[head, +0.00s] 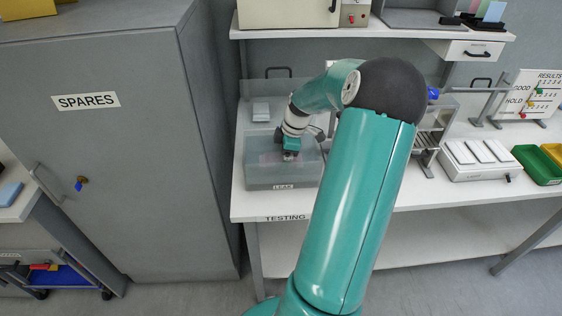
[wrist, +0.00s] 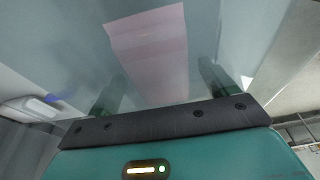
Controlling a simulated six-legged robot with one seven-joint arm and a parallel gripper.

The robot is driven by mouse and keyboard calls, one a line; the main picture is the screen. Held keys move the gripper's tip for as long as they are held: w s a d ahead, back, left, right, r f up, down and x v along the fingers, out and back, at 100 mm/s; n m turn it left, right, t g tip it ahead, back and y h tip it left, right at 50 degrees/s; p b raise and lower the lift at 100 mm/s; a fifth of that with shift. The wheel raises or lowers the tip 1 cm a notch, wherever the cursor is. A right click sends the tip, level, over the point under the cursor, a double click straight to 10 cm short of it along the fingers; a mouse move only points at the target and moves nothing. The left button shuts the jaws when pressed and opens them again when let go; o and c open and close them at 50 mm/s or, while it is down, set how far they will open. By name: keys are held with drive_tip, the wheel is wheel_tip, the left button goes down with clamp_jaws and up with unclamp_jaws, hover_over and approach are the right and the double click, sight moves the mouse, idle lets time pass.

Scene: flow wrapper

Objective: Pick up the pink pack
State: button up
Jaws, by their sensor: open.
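The pink pack (wrist: 150,48) shows in the wrist view as a flat, pale pink strip, ahead of my gripper and between the lines of its fingers. It looks veiled by the grey-blue tank or its contents. In the head view it is only a faint pink patch inside the clear tank marked LEAK (head: 262,176). My gripper (wrist: 162,74) is open, with one finger to either side and nothing between them. In the head view my gripper (head: 290,156) points down into the tank; its fingertips are hard to make out. I cannot tell the exact gap to the pack.
The tank stands at the left end of the white TESTING bench (head: 285,217), close to the grey SPARES cabinet (head: 120,150). A shelf (head: 300,33) runs above. To the right are a metal stand (head: 430,135), a white device (head: 478,160) and a green bin (head: 536,166).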

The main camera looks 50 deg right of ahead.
drive_tip(key=shift+f, duration=0.1)
drive_tip(key=shift+c, duration=0.4)
drive_tip(key=c, duration=1.1)
